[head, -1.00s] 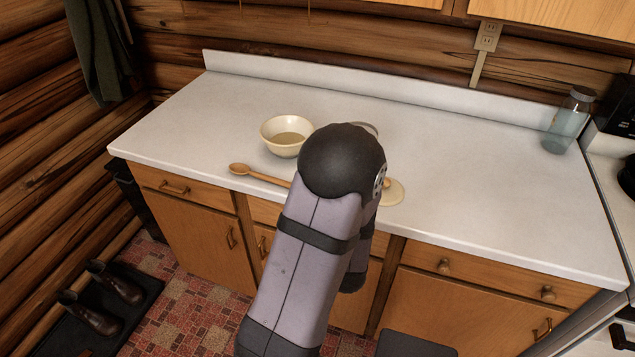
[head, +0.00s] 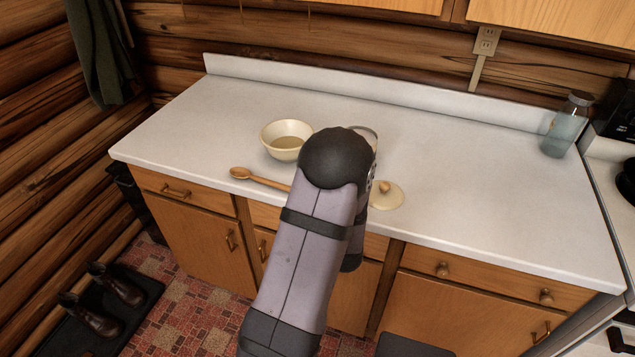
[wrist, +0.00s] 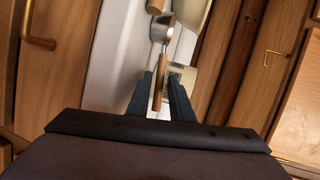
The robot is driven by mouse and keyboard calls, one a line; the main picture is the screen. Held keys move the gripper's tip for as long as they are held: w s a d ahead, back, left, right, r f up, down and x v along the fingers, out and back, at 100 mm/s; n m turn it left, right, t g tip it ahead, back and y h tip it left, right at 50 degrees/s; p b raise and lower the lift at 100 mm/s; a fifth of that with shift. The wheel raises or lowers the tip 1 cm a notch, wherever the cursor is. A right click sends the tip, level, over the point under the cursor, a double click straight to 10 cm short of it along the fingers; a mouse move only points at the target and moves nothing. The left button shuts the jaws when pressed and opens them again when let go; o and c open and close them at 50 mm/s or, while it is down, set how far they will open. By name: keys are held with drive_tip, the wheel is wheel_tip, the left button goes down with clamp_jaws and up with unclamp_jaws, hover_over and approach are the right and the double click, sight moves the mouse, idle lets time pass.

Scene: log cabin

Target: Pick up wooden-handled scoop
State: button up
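The wooden-handled scoop shows in the wrist view, with a shiny metal head (wrist: 161,30) and a light brown wooden handle (wrist: 158,88). The handle lies between the two dark fingers of my gripper (wrist: 160,88). The fingers stand apart, and small gaps seem to show on both sides of the handle. Whether the handle is at finger depth is hard to tell. In the head view my arm hides the gripper and most of what lies behind it.
On the white counter (head: 480,185) are a cream bowl (head: 287,140), a wooden spoon (head: 254,178) and a round cream lid with a knob (head: 387,197). A glass jar (head: 567,125) stands far right beside the stove. The counter's right half is mostly clear.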

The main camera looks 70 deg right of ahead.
clamp_jaws()
drive_tip(key=shift+r, duration=0.15)
wheel_tip(320, 180, up, 10)
idle(0.8)
idle(0.4)
